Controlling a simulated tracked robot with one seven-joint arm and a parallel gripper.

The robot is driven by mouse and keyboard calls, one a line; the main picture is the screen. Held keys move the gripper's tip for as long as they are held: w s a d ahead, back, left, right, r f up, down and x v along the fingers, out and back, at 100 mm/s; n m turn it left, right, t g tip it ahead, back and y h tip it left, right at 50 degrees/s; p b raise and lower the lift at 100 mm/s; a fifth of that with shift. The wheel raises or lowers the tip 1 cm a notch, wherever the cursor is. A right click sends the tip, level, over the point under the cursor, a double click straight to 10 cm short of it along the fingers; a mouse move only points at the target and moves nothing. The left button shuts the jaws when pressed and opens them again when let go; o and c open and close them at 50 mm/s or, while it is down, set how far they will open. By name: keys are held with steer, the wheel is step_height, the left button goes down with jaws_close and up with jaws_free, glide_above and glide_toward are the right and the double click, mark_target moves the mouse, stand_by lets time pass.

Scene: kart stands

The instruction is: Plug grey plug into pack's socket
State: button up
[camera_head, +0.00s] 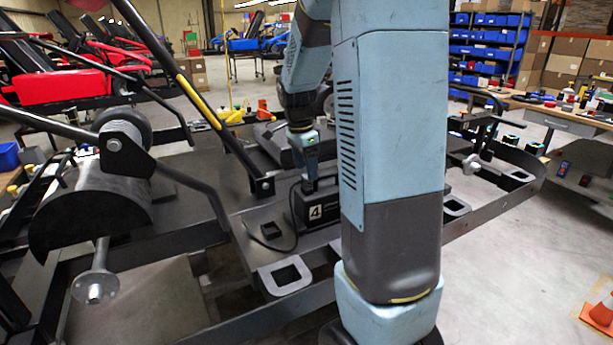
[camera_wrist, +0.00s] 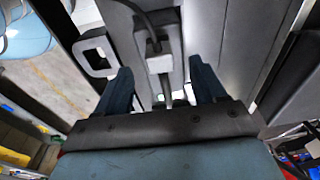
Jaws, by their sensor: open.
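The pack (camera_head: 318,212) is a black box with a white number 4, standing on the kart's flat floor. My gripper (camera_head: 309,182) points down at the top of the pack in the head view. In the wrist view my gripper (camera_wrist: 160,68) is open, with one dark finger on each side of the grey plug (camera_wrist: 160,64). Both fingers look apart from the plug. A black cable (camera_wrist: 146,18) runs from the plug towards the top of the picture. I cannot tell the socket apart, nor whether the plug touches the pack.
A black cable loop (camera_head: 268,243) lies left of the pack. Square-holed brackets (camera_head: 285,276) sit along the kart frame, and a slanted black bar (camera_head: 190,88) rises to the left. A workbench (camera_head: 570,120) stands at the right, with an orange cone (camera_head: 601,313) on the floor.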

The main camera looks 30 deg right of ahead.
step_height(320, 180, up, 10)
steer(key=a, duration=0.1)
steer(key=shift+f, duration=0.2)
steer(key=shift+a, duration=0.1)
stand_by(0.4)
steer(key=s+a+n+t, duration=0.2)
steer(key=s+a+n, duration=0.2)
steer(key=s+n, duration=0.2)
steer(key=s+a+r+n+t+y, duration=0.1)
steer(key=s+a+n, duration=0.3)
steer(key=s, duration=0.5)
steer(key=s+a+r+n+t, duration=0.1)
steer(key=s+a+n, duration=0.3)
steer(key=s+n, duration=0.4)
steer(key=shift+s+t, duration=0.3)
steer(key=shift+t, duration=0.5)
steer(key=shift+c, duration=0.2)
